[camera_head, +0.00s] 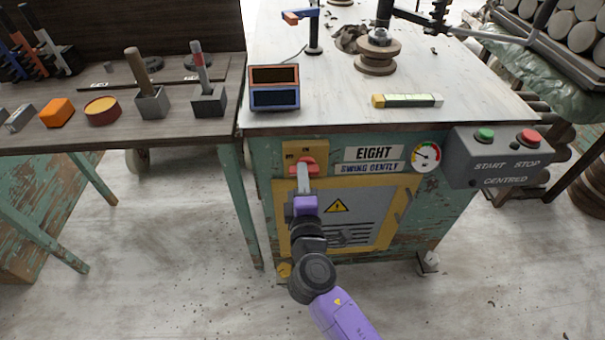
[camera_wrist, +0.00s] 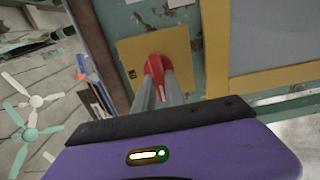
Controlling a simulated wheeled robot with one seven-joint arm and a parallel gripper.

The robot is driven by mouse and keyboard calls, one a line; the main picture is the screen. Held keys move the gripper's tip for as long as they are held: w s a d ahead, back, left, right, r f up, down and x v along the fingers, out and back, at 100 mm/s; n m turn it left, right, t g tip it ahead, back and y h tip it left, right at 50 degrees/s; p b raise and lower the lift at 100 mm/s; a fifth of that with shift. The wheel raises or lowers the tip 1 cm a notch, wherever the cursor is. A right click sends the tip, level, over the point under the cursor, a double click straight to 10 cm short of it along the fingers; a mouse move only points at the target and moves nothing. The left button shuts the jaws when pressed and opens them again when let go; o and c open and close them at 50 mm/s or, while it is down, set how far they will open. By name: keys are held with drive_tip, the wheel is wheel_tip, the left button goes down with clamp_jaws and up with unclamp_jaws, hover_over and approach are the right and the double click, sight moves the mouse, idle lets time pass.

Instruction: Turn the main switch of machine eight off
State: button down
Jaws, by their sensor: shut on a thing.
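The main switch (camera_head: 305,165) is a red rotary handle on a yellow plate (camera_head: 291,149) at the upper left of machine eight's front. The machine carries an "EIGHT" label (camera_head: 374,153) right of the switch. My gripper (camera_head: 303,178) reaches up to the switch from below, with its fingers shut on the red handle. In the wrist view the red handle (camera_wrist: 155,68) sits between the two grey fingertips, before the yellow plate (camera_wrist: 178,47). The fingers hide part of the handle. Small lettering on the plate is too small to read surely.
A grey box with a green START button (camera_head: 485,135) and a red STOP button (camera_head: 528,138) juts out at the right. A dial gauge (camera_head: 426,156) is beside the label. A side table (camera_head: 120,128) with tools stands at the left. The floor in front is clear.

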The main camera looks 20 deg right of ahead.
drive_tip(key=shift+f, duration=0.1)
idle(0.3)
drive_tip(key=c, duration=1.4)
unclamp_jaws()
drive_tip(key=v, duration=0.8)
drive_tip(key=shift+w+a, duration=0.1)
